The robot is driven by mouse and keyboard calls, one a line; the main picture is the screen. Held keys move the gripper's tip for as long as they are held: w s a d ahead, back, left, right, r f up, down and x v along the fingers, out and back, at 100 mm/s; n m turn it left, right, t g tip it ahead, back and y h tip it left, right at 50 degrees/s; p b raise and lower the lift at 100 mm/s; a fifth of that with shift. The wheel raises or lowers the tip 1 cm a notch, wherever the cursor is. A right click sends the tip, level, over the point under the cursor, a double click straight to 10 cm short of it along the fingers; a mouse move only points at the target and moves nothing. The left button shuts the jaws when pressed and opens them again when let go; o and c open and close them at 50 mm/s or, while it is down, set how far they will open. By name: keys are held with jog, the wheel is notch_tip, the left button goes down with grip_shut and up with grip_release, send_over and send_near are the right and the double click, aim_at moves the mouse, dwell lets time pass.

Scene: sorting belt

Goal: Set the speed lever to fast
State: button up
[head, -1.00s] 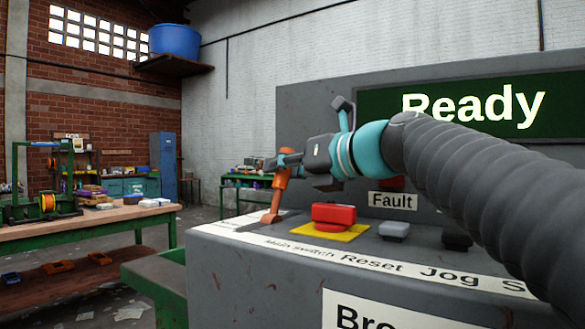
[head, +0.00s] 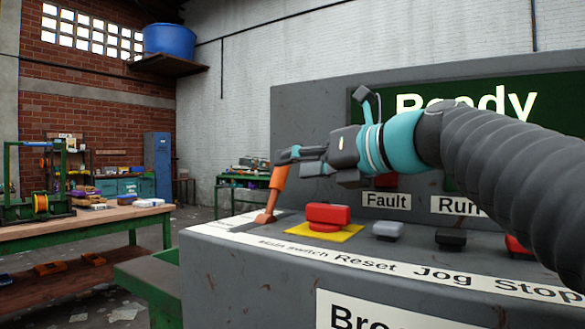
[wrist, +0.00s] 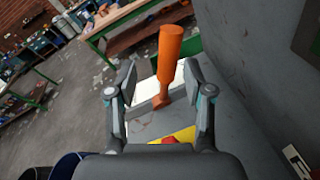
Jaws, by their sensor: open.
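An orange lever (head: 275,187) stands at the far left of the grey control panel, its handle tilted slightly to the right in the head view. In the wrist view the lever (wrist: 170,55) rises between the two fingers of my gripper (wrist: 159,78), with a gap on each side. In the head view my gripper (head: 283,156) is at the top of the lever and its fingers cover the handle's upper end. My gripper is open and holds nothing. The lettering beside the lever is too small to read.
The upright panel (head: 310,110) with a green display rises behind. A workbench (head: 90,222) stands left.

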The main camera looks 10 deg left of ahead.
jog(key=v, duration=0.7)
dwell(0.4)
